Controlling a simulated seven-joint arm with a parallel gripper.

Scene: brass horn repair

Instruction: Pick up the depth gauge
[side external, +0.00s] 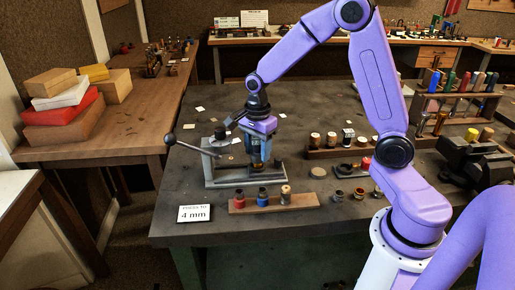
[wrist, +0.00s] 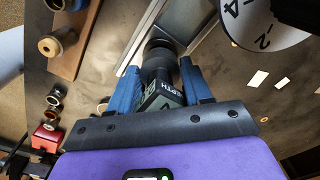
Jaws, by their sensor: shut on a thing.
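The depth gauge (wrist: 160,82) is a dark piece with part of the word "DEPTH" readable on its side in the wrist view. My gripper (wrist: 158,66) is shut on it, with one blue finger on each side. In the side view my gripper (side external: 258,160) points down at the grey bench press (side external: 218,180), and the gauge is mostly hidden between the fingers. I cannot tell whether the gauge's lower end touches the surface below.
The press has a lever with a black knob (side external: 170,139). A white dial (wrist: 265,20) is close by in the wrist view. A wooden strip (side external: 240,207) with spools and a "PRESS TO 4 mm" card (side external: 194,214) are in front. A dark vise (side external: 475,160) stands right.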

